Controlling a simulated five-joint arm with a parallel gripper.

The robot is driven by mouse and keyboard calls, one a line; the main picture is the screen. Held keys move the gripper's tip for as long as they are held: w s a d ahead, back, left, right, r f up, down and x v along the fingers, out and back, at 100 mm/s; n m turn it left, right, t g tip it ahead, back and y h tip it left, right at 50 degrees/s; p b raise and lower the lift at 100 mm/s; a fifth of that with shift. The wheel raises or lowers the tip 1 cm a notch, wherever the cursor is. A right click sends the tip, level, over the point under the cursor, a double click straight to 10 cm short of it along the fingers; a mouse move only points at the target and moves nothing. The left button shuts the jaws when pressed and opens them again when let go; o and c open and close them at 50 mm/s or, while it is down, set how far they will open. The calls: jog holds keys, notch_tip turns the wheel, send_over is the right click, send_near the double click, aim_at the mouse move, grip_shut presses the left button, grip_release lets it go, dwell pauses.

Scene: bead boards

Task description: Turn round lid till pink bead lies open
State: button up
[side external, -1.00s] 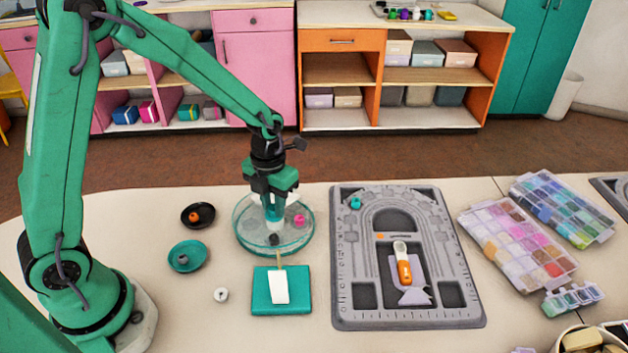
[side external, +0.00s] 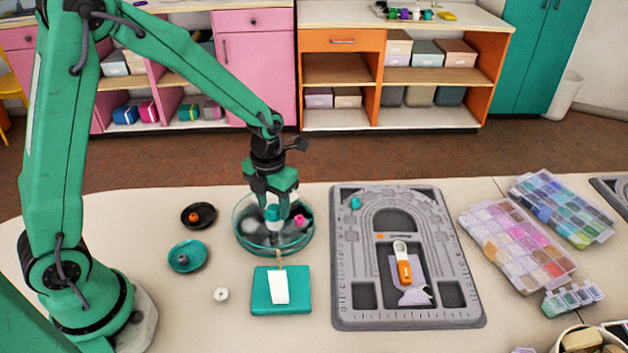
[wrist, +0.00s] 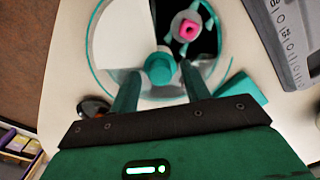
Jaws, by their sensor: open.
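The round dish (side external: 241,242) is clear teal, with its lid (wrist: 118,35) on it, left of the grey bead board. The lid shows a pale wedge and a dark wedge in the wrist view. A teal knob (wrist: 160,68) stands at its middle. The pink bead (side external: 299,220) is at the dish's right side; in the wrist view the pink bead (wrist: 189,30) appears within the dark wedge. I cannot tell whether that wedge is an opening. My gripper (side external: 272,212) is over the dish, open, its fingers (wrist: 159,72) on either side of the knob, contact unclear.
Black (side external: 198,215) and teal (side external: 188,256) saucers stand left of the dish. A white bead (side external: 221,294) and a teal block (side external: 264,303) with a white piece lie in front. The grey bead board (side external: 345,300) is close on the right, with bead boxes (side external: 520,245) beyond.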

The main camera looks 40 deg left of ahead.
aim_at(274, 207)
jog(key=shift+r, duration=3.9)
jog(key=c, duration=0.9)
jog(key=shift+w+d+n, duration=0.1)
jog(key=shift+n, duration=0.3)
grip_shut()
jog(key=n, duration=0.4)
jog(key=shift+w+d, duration=0.35)
jog(key=w+d+n+g, duration=0.1)
jog(key=w+d+n, duration=0.1)
jog(key=n, duration=1.3)
jog(key=w+d+n+g, duration=0.1)
jog(key=w+d+n, duration=0.1)
jog(key=n, duration=1.3)
jog(key=shift+d+r+n+g+y, duration=0.3)
jog(key=shift+d+g, duration=0.1)
jog(key=shift+d, duration=0.2)
